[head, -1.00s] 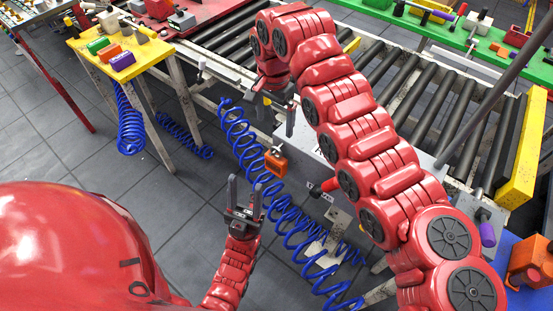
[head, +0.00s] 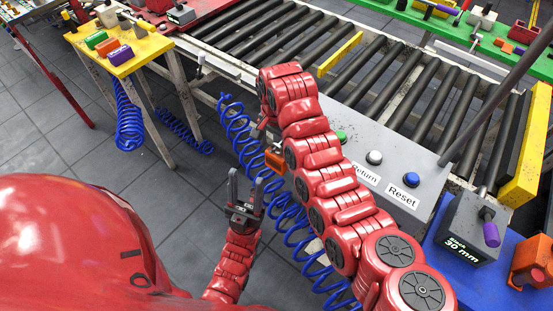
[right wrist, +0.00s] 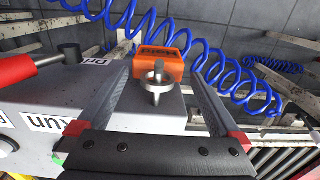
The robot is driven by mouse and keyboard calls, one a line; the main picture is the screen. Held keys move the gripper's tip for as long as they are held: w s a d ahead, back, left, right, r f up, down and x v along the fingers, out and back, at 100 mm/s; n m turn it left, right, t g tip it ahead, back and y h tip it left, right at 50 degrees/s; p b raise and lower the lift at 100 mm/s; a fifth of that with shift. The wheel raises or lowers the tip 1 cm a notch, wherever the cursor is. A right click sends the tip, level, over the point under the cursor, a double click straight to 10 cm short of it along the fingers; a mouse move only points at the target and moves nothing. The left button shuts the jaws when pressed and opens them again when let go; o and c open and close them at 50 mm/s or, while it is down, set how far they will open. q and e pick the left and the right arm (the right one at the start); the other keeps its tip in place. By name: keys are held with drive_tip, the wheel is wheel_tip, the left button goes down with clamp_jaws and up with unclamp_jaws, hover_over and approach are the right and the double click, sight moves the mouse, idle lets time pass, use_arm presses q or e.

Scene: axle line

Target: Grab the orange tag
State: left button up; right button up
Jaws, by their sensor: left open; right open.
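The orange tag (right wrist: 170,62) is near the top centre of the right wrist view, with a metal ring and pin (right wrist: 157,83) on its near side. My right gripper (right wrist: 160,78) is open, with one finger on each side of the ring and pin; I see no contact. In the head view a small part of the orange tag (head: 275,160) shows beside my right arm, which hides the right gripper there. My left gripper (head: 245,192) is open and empty, left of and below the tag.
A grey control box (head: 385,158) with Return and Reset buttons stands at the conveyor's (head: 400,85) front edge. Coiled blue hoses (head: 240,130) hang near the tag. A yellow table (head: 140,55) with coloured blocks stands at the left.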

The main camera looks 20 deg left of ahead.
sight(277, 152)
drive_tip(key=shift+s+f+p, duration=0.1)
drive_tip(key=shift+f+p, duration=0.2)
drive_tip(key=shift+f, duration=0.05)
wheel_tip(277, 152, down, 4)
drive_tip(key=shift+d+r+p, duration=0.15)
drive_tip(key=shift+r+p, duration=0.05)
drive_tip(key=shift+p, duration=1.05)
drive_tip(key=shift+f, duration=0.75)
drive_tip(key=c, duration=1.1)
